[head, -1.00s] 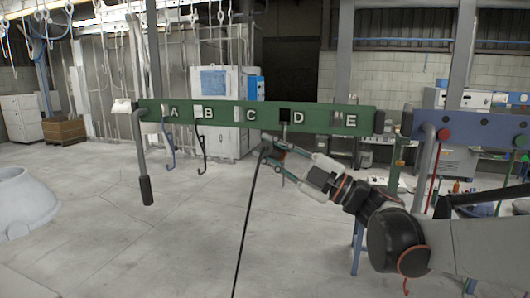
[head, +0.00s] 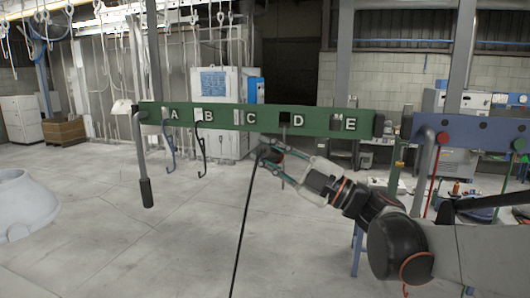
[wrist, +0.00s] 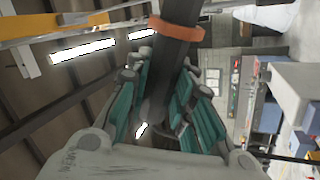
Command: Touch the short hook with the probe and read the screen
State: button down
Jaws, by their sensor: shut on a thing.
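A green rail (head: 222,117) lettered A to E hangs across the middle of the head view. A blue hook (head: 169,145) hangs under A and a black hook (head: 202,152) under B. A small dark piece (head: 284,119) sits at the rail beside D; its lower part is too small to make out. I cannot tell which is the short hook. My gripper (head: 273,160) is just below the rail near D, shut on the dark probe (head: 266,152), whose black cable hangs down. The wrist view shows the probe's dark shaft (wrist: 174,55) between the teal fingers. No readable screen shows.
A grey post with a black grip (head: 146,192) hangs at the rail's left end. A blue rail (head: 470,131) with a red hook (head: 432,182) stands at the right, near my arm. A white cabinet (head: 228,140) stands behind.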

aim_at(258, 150)
jog(key=shift+s+a+r+p, duration=0.35)
jog(key=shift+s+r+p, duration=0.15)
jog(key=shift+s, duration=0.4)
jog(key=shift+s+a+r+p, duration=0.4)
jog(key=shift+s+p, duration=0.1)
jog(key=shift+s, duration=0.35)
jog(key=shift+s+a+r+p, duration=0.4)
jog(key=shift+s+p, duration=0.1)
jog(key=shift+s, duration=0.4)
jog(key=shift+s+a+r, duration=0.1)
jog(key=shift+s, duration=0.25)
